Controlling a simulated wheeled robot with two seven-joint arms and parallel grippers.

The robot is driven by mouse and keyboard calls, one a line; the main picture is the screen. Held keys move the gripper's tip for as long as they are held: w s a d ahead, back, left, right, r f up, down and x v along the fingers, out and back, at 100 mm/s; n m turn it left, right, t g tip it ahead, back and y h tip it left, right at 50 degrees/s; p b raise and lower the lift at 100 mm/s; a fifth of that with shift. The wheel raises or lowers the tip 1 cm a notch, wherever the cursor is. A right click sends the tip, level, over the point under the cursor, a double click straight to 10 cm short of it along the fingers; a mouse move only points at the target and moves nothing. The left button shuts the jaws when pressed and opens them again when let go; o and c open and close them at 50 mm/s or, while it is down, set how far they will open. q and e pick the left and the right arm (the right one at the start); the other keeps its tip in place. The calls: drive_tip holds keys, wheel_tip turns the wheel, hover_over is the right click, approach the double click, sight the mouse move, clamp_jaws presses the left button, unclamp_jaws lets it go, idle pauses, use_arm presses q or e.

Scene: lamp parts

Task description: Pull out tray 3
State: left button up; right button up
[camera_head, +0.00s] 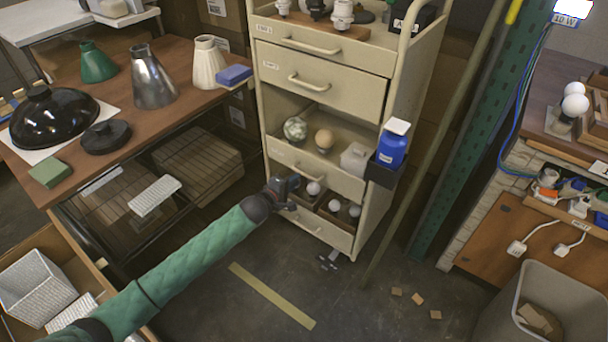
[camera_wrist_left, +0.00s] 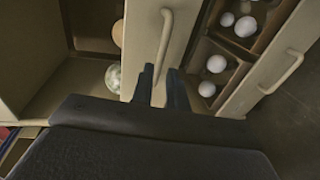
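Tray 3, taken as the third front from the top (camera_head: 335,182), is a beige front on the cart below the open bay; its label is too small to read. Its bar handle (camera_wrist_left: 166,35) shows in the left wrist view and is partly hidden by my gripper in the head view. My left gripper (camera_head: 293,194) is at this front. In the left wrist view the left gripper (camera_wrist_left: 161,88) has its two dark fingers apart, one on each side of the handle's near end; contact cannot be told. My right gripper is in neither view.
Below, a lower drawer (camera_head: 318,230) stands partly out with white bulbs in compartments. A glass globe (camera_head: 295,128) and a tan globe (camera_head: 324,139) sit in the bay above. A blue bottle (camera_head: 392,147) stands in a side holder. The floor in front is mostly clear.

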sight(304, 173)
use_arm(q)
drive_tip(key=shift+x, duration=3.05)
clamp_jaws()
